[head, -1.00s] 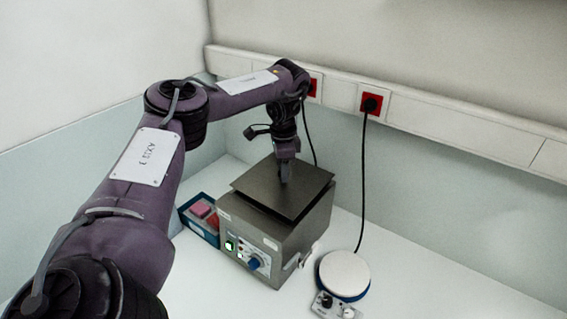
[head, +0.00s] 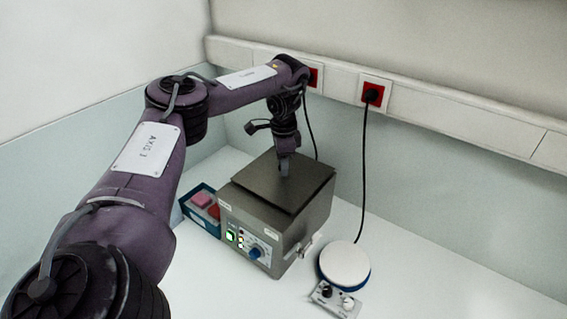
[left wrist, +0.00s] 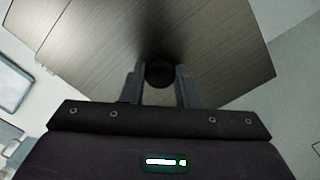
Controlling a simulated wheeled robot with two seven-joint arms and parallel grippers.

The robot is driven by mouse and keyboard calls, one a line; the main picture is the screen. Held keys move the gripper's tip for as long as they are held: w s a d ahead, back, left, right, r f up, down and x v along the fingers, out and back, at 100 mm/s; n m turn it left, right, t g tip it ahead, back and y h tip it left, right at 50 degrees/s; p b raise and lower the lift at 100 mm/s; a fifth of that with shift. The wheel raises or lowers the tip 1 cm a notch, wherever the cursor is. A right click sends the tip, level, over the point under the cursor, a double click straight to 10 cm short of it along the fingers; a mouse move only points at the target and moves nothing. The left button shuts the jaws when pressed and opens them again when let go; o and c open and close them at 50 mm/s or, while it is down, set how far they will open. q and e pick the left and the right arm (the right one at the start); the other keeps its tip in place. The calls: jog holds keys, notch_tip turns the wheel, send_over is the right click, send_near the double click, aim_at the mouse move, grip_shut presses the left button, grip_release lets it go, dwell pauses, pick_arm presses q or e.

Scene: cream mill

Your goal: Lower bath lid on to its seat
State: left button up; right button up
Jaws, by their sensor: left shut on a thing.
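The bath lid (head: 302,186) is a flat grey metal plate with a dark round knob (left wrist: 160,73) at its middle. It lies over the top of the grey box-shaped bath (head: 285,225), close to its rim; I cannot tell whether it is fully seated. My left gripper (head: 284,170) points down from above and is shut on the knob. In the left wrist view its fingers (left wrist: 160,88) stand on both sides of the knob, and the brushed lid (left wrist: 100,45) fills much of the picture. My right gripper is not in view.
A blue box (head: 200,222) with pink and red items stands left of the bath. A round white-topped device (head: 344,263) with a small control box (head: 337,299) stands to the right. Cables hang from wall sockets (head: 372,94).

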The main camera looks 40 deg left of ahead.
pick_arm(q)
jog(key=shift+f, duration=0.5)
dwell(0.8)
jog(key=o, duration=1.5)
jog(key=shift+c, duration=0.2)
jog(key=shift+r, duration=1.55)
jog(key=shift+r, duration=1.45)
